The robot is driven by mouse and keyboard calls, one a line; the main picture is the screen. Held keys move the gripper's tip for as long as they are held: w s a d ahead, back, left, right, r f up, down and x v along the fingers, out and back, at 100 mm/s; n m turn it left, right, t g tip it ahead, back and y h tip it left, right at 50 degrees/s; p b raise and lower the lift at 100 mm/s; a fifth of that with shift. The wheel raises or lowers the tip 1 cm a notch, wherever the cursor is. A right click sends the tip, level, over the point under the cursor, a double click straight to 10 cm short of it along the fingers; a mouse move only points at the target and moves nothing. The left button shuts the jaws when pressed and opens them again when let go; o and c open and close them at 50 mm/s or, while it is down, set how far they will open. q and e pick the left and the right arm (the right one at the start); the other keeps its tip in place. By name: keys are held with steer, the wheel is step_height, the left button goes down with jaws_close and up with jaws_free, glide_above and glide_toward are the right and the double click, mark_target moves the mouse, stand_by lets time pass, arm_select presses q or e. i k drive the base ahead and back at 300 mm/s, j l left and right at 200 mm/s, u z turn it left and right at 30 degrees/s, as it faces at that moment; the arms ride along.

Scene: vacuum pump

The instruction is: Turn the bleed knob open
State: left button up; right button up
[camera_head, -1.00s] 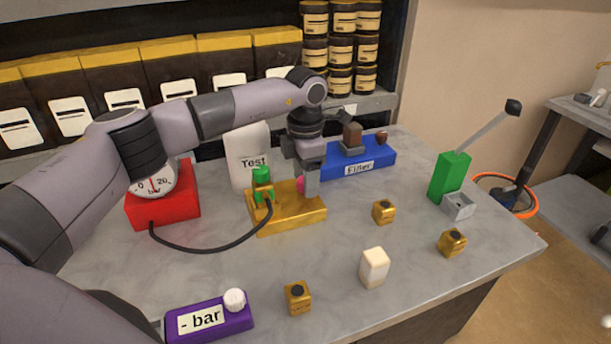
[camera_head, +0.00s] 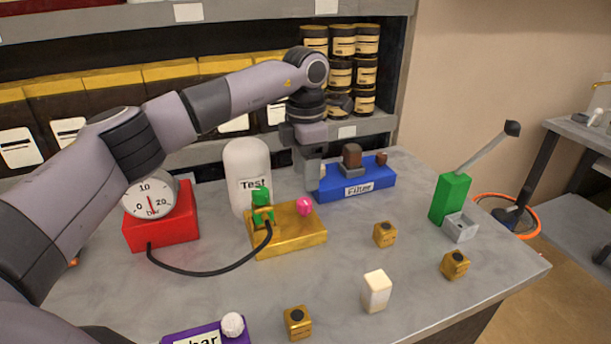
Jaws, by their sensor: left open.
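A gold block (camera_head: 290,238) on the grey table carries a round pink knob (camera_head: 304,206) and a green fitting (camera_head: 262,206) with a black hose. The pictures do not label which knob is the bleed knob. A white knob (camera_head: 232,324) also sits on the purple "- bar" box (camera_head: 210,338) at the front edge of the view. My left gripper (camera_head: 308,184) points down just above and behind the pink knob, apart from it. It is open, and I see nothing held in it. My right gripper is not in view.
A white "Test" tank (camera_head: 247,165) stands behind the block. A red gauge box (camera_head: 165,225) is left, a blue "Filter" box (camera_head: 358,181) behind right, and a green lever pump (camera_head: 450,198) right. Small gold cubes (camera_head: 385,234) and a white block (camera_head: 376,291) lie in front.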

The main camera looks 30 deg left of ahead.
mark_target(178, 186)
steer(key=k+l, duration=0.3)
steer(key=k, duration=0.15)
steer(key=k+l, duration=0.35)
steer(key=k, duration=0.1)
